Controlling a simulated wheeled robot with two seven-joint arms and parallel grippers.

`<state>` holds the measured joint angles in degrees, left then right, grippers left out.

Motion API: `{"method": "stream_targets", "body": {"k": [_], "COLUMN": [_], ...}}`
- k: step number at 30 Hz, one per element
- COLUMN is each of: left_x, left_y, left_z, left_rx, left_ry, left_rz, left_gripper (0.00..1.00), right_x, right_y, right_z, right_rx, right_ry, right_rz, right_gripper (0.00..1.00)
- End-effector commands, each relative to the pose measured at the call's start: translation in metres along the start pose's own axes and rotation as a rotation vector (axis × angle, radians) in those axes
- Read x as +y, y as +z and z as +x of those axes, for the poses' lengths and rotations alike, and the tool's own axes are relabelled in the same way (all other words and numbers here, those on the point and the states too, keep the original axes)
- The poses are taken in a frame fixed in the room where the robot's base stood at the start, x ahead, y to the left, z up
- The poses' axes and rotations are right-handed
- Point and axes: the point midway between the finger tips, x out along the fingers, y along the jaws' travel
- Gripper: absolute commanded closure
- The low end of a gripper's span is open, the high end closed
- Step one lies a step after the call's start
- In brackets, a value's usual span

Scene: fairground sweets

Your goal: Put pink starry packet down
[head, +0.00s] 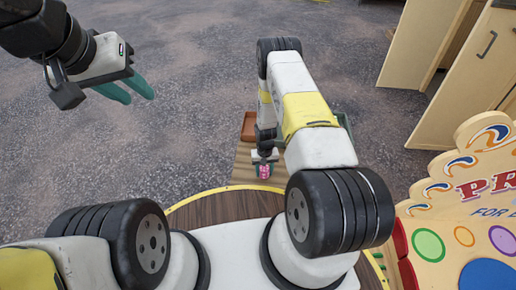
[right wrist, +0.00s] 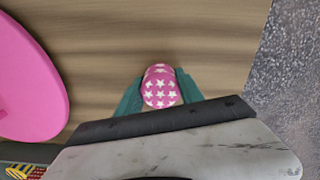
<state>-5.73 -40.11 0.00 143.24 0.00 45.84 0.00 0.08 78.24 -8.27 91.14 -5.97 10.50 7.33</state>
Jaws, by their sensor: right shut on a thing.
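The pink packet with white stars (right wrist: 160,88) sits between the teal fingers of my right gripper (right wrist: 158,92) in the right wrist view. The gripper is shut on it, over a wooden surface (right wrist: 120,40). I cannot tell whether the packet touches the wood. In the head view the packet (head: 264,171) is a small pink patch below my right gripper (head: 264,160), partly hidden by it. My left gripper (head: 128,91) is at the upper left of the head view, over the floor, with its two teal fingers apart and nothing between them.
A flat pink rounded thing (right wrist: 25,80) lies left in the right wrist view, near the packet. A reddish-brown tray (head: 249,126) is beside my right forearm. A painted sign board (head: 470,200) stands at the right, with cream cabinets (head: 470,80) behind it.

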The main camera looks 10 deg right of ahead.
Motion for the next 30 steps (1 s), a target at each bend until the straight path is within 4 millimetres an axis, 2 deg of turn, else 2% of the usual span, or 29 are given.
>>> {"method": "stream_targets", "body": {"k": [2, 3, 6, 15, 19, 23, 30], "left_x": [0.000, 0.000, 0.000, 0.000, 0.000, 0.000, 0.000], "left_y": [0.000, 0.000, 0.000, 0.000, 0.000, 0.000, 0.000], "left_z": [0.000, 0.000, 0.000, 0.000, 0.000, 0.000, 0.000], "left_rx": [0.000, 0.000, 0.000, 0.000, 0.000, 0.000, 0.000], "left_ry": [0.000, 0.000, 0.000, 0.000, 0.000, 0.000, 0.000], "left_rz": [0.000, 0.000, 0.000, 0.000, 0.000, 0.000, 0.000], "left_gripper": [0.67, 0.67, 0.67, 0.67, 0.67, 0.67, 0.67], "right_x": [0.000, 0.000, 0.000, 0.000, 0.000, 0.000, 0.000], "right_y": [0.000, 0.000, 0.000, 0.000, -0.001, -0.001, -0.001], "right_z": [0.003, 0.003, 0.003, 0.002, -0.007, -0.030, -0.083], "right_rx": [-0.001, 0.000, 0.000, 0.000, 0.001, 0.003, 0.003], "right_ry": [0.000, 0.000, 0.000, 0.000, 0.000, 0.000, 0.000], "right_rz": [0.000, 0.000, 0.000, -0.001, -0.001, -0.001, -0.001], "right_gripper": [0.96, 0.52, 0.34, 0.34, 0.34, 0.34, 0.34]}}
